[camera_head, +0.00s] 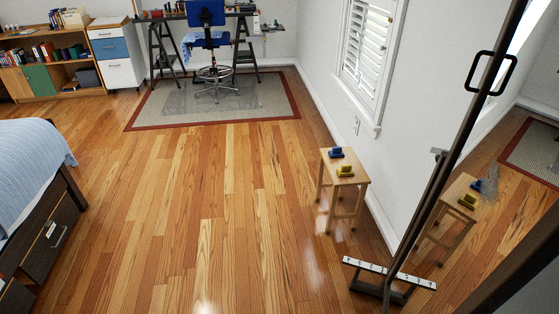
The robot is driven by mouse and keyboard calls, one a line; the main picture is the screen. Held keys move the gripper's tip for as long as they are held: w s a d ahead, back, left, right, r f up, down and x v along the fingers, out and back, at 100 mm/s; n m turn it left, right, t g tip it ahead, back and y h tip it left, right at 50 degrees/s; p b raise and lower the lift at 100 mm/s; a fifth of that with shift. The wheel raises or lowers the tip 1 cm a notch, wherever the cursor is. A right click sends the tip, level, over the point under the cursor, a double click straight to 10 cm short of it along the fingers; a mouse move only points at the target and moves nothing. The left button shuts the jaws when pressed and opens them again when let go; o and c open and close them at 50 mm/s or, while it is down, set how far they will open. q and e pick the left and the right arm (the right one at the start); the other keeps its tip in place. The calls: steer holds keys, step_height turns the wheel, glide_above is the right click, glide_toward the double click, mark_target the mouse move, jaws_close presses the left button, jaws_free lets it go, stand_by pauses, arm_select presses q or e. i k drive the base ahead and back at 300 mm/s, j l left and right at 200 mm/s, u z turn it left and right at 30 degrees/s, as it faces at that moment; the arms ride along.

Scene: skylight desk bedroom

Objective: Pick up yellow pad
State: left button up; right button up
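A small yellow object (346,171), likely the yellow pad, rests on top of a small light-wood stool (330,168) near the right wall. It is small in this view, so its exact shape is hard to tell. A blue object (336,153) sits just behind it on the same stool top, to its upper left. The yellow object and the stool also appear as a reflection in the mirror at the right. Neither my left nor my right gripper is in view.
A tall dark-framed mirror (445,163) and a low dark stand with a white strip (388,272) are right of the stool. A bed (28,165) fills the left edge. A desk, blue chair (207,40) and rug (180,118) are behind. The middle wood floor (205,205) is clear.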

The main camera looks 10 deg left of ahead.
mark_target(346, 170)
steer(key=i+j+u, duration=0.2)
steer(key=u, duration=0.2)
steer(key=i+j+u, duration=0.55)
steer(key=u, duration=0.2)
steer(key=i+z, duration=0.25)
steer(key=i, duration=0.15)
steer(key=i+j+z, duration=0.2)
steer(key=i, duration=0.15)
steer(key=i+l+z, duration=0.1)
steer(key=z, duration=0.3)
steer(key=i+z, duration=0.3)
steer(key=z, duration=0.15)
steer(key=i+z, duration=0.25)
steer(key=z, duration=0.15)
steer(key=i+j+z, duration=0.1)
steer(key=z, duration=0.35)
steer(key=i+j+z, duration=0.25)
steer(key=z, duration=0.15)
steer(key=i+j+z, duration=0.2)
steer(key=i+z, duration=0.25)
steer(key=i+j+z, duration=0.45)
steer(key=k+l, duration=0.1)
